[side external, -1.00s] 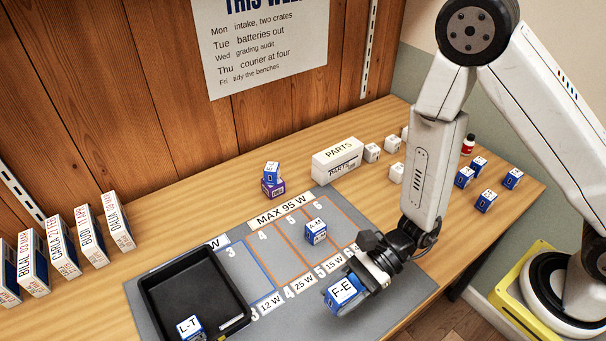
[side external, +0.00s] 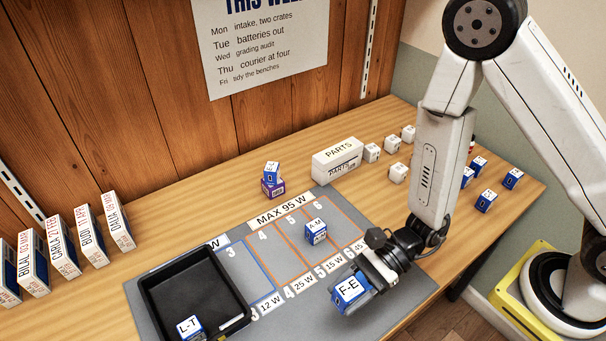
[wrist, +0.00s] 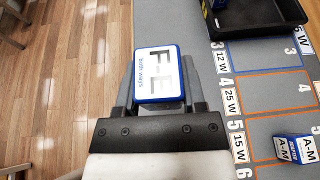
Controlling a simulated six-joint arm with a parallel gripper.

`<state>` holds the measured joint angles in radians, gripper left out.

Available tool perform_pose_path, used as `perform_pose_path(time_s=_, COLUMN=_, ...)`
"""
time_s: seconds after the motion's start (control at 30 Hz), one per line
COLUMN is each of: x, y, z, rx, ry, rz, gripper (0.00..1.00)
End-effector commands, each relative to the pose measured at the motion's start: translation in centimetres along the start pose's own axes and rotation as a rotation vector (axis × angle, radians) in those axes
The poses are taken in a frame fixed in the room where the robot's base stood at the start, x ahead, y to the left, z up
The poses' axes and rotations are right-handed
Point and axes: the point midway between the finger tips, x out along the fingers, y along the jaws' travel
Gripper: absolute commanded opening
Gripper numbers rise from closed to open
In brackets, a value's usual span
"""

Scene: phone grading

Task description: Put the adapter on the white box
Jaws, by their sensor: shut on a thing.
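A blue and white block labelled F-E (side external: 348,289), with "both ways" printed on its face in the wrist view (wrist: 159,72), is held in my gripper (side external: 364,283). My gripper is shut on it, above the front of the grey mat near the 15 W and 45 W labels; the gap beneath is hard to judge.
The grey mat (side external: 390,297) carries a black tray (side external: 165,277) with an L-T block (side external: 188,327) and an A-M block (side external: 316,231). A blue block sits on a purple one (side external: 272,188). Small white cubes (side external: 372,152) and blue blocks (side external: 486,201) stand right.

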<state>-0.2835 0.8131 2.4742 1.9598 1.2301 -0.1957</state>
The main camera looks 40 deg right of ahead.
Motion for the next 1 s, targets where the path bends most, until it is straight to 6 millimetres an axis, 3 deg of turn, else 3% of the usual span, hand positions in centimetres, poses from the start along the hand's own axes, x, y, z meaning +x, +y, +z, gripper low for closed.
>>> perform_pose_path(time_s=0.27, x=-1.9, y=-4.6, z=-0.5, rx=0.058, ry=0.006, rz=-0.136, gripper=0.00)
perform_pose_path(time_s=0.47, x=-5.6, y=-10.4, z=-1.2, rx=0.143, ry=0.013, rz=-0.323, gripper=0.00)
perform_pose_path(time_s=0.7, x=-12.1, y=-16.9, z=-2.1, rx=0.258, ry=0.020, rz=-0.570, gripper=0.00)
perform_pose_path(time_s=1.0, x=-21.6, y=-22.6, z=-3.2, rx=0.390, ry=0.025, rz=-0.861, gripper=0.00)
